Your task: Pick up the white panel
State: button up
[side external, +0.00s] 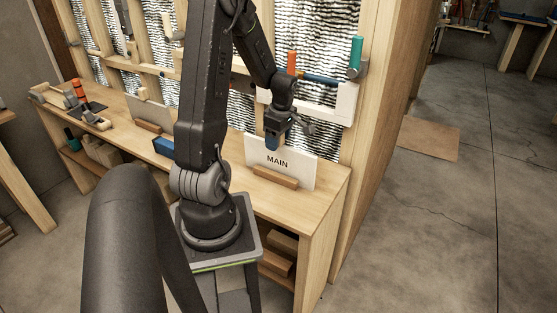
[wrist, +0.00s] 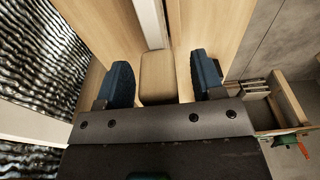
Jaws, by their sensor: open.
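The white panel (side external: 257,151), lettered MAIN, stands upright in a wooden holder (side external: 275,181) on the workbench in the side external view. My gripper (side external: 272,143) points down at the panel's upper edge, left of its middle, and its blue fingers hide a little of that edge. In the wrist view my gripper (wrist: 161,76) has its two blue fingers apart. I cannot tell whether either finger touches the panel.
The wooden workbench (side external: 225,172) runs along an open stud wall with shiny insulation. Another pale panel (side external: 150,113) and a blue box (side external: 164,146) stand further left.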

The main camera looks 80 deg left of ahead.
grip_shut()
dwell(0.5)
jog(key=shift+r, duration=0.1)
